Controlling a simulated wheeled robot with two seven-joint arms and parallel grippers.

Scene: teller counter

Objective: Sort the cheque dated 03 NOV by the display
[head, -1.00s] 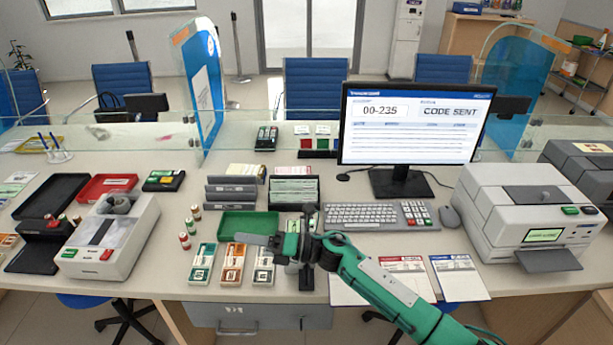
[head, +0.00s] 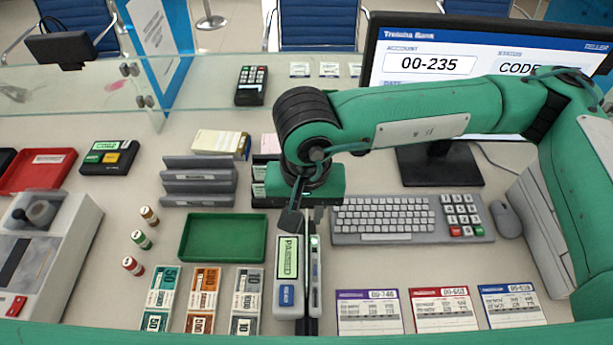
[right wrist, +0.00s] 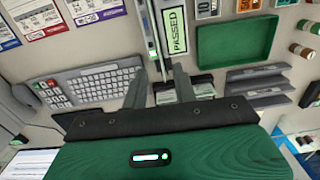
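The monitor display (head: 440,62) reads account 00-235, with a status starting "CODE". A small reader (head: 287,262) shows "PASSED" on its screen, which also shows in the right wrist view (right wrist: 176,30). My right gripper (head: 303,214) points down just behind the reader; in the right wrist view its two fingers (right wrist: 160,88) are apart, with nothing clearly between them. Pale green cheques lie in a dark holder (right wrist: 200,90) beyond the fingertips, partly hidden by the gripper in the head view. No date of 03 NOV is readable. My left gripper is out of view.
A grey slotted sorter (head: 199,182) and an empty green tray (head: 222,238) stand left of the reader. The keyboard (head: 385,215) is close on the right. Three printed sheets (head: 440,308) lie in front of it.

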